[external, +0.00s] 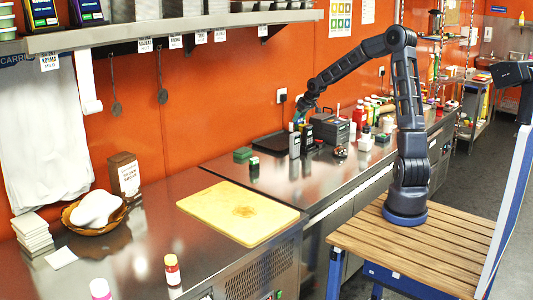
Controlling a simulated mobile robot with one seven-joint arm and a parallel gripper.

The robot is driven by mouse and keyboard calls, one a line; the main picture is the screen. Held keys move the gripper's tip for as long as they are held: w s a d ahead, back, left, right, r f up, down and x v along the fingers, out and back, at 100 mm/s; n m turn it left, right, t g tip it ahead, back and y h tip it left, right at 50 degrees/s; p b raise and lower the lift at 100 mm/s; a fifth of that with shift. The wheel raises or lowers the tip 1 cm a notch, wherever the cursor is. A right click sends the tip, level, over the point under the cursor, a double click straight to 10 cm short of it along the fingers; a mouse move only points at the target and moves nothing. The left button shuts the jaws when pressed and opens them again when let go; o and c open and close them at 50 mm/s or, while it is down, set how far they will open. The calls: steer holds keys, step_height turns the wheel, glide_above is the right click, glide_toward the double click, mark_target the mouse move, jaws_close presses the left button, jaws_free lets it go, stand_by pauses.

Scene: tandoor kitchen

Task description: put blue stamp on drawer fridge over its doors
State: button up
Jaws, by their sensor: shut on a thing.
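My gripper (301,110) is small in the external view, at the end of the arm near the back wall. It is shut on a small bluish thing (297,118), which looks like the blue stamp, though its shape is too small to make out. The gripper is just above two grey-and-dark upright items (294,144) on the steel counter. The drawer fridge appears to be this steel counter (345,183), with its front facing my base.
A dark grey machine (331,130) and several bottles (363,114) crowd the counter right of the gripper. A yellow cutting board (238,211) lies nearer the camera. Bare steel shows along the counter's front.

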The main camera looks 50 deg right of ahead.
steer(key=shift+s+d, duration=3.6)
steer(key=shift+s, duration=1.7)
steer(key=shift+n, duration=0.3)
steer(key=shift+f, duration=9.6)
steer(key=shift+f, duration=0.1)
steer(key=o, duration=1)
